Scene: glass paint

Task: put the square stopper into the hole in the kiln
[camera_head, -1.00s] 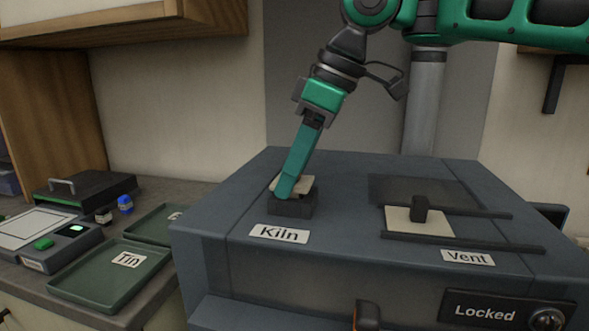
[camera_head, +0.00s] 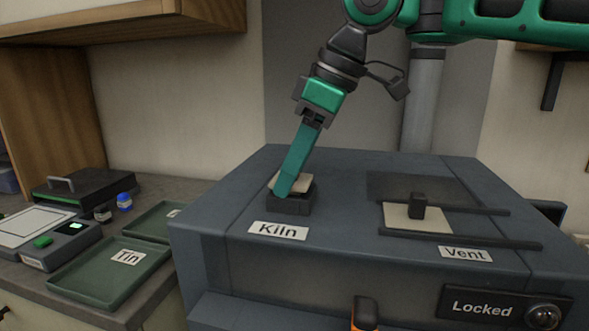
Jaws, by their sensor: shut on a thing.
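The kiln (camera_head: 345,175) is a large grey box with a label reading Kiln on its top. A dark square collar (camera_head: 290,204) stands on its top behind that label; the hole itself is hidden. The pale square stopper (camera_head: 295,182) is at the collar's top, slightly tilted, its far part showing above the rim. I cannot tell how deep it sits. My gripper (camera_head: 284,190) comes down at a slant from the upper right and is shut on the stopper.
A vent slide (camera_head: 400,217) with a dark knob lies on the kiln's top to the right, between dark rails. A Locked panel (camera_head: 482,306) is on the front. At left are green trays (camera_head: 95,285), small jars (camera_head: 124,202) and a scale (camera_head: 45,230).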

